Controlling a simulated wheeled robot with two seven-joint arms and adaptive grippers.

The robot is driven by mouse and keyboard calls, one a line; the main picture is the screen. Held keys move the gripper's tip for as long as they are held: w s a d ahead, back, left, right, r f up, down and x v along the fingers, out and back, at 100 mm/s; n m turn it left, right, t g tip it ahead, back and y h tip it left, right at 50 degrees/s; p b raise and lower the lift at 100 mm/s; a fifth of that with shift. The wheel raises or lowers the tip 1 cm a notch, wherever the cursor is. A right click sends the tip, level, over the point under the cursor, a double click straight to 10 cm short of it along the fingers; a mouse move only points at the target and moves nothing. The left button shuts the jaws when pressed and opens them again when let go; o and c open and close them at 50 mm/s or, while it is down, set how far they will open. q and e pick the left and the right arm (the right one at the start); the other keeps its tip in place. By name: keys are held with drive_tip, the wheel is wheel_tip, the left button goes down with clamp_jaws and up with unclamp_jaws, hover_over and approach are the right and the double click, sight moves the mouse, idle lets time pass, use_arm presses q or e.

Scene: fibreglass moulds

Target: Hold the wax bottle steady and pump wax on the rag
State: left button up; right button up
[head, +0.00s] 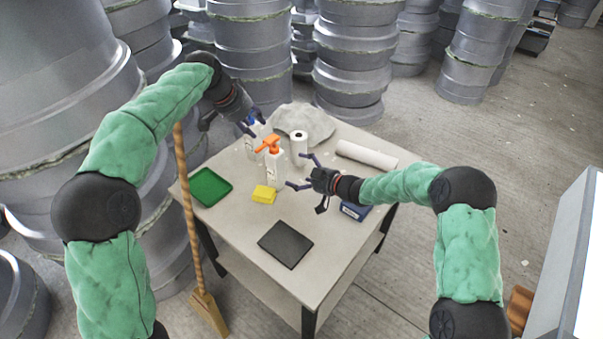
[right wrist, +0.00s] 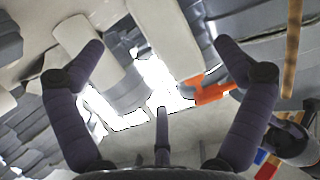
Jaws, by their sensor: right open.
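The white wax bottle (head: 276,170) with an orange pump head (head: 269,145) stands upright on the table. In the right wrist view its orange pump (right wrist: 213,88) shows just beside one finger. My right gripper (head: 300,172) is open to the right of the bottle, its fingers pointing toward it, with nothing clearly held. My left gripper (head: 256,127) is above and behind the pump, by a white bottle with a blue cap (head: 250,121); its fingertips look apart. A crumpled grey cloth (head: 303,119), seemingly the rag, lies at the back of the table.
An upright white roll (head: 299,148) stands behind the wax bottle. A lying white roll (head: 366,154), green tray (head: 210,187), yellow sponge (head: 264,194), dark flat pad (head: 286,244) and blue box (head: 354,211) are on the table (head: 240,225). A broom (head: 187,200) leans at the left edge.

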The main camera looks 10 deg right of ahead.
sight(283, 169)
drive_tip(key=x, duration=1)
drive_tip(key=shift+w+a+f, duration=0.15)
drive_tip(key=shift+w+f, duration=0.05)
drive_tip(key=c, duration=1.4)
use_arm(q)
drive_tip(key=shift+w+d, duration=0.1)
drive_tip(key=shift+w, duration=0.05)
drive_tip(key=c, duration=0.7)
drive_tip(key=shift+t+h, duration=0.3)
drive_tip(key=w+d, duration=0.2)
drive_tip(key=w+d+r, duration=0.1)
drive_tip(key=w+d, duration=0.1)
drive_tip(key=shift+w+d+r, duration=0.1)
drive_tip(key=shift+w+d, duration=0.15)
drive_tip(key=shift+w, duration=0.05)
clamp_jaws()
drive_tip(key=shift+f, duration=3.2)
drive_tip(key=shift+f, duration=0.35)
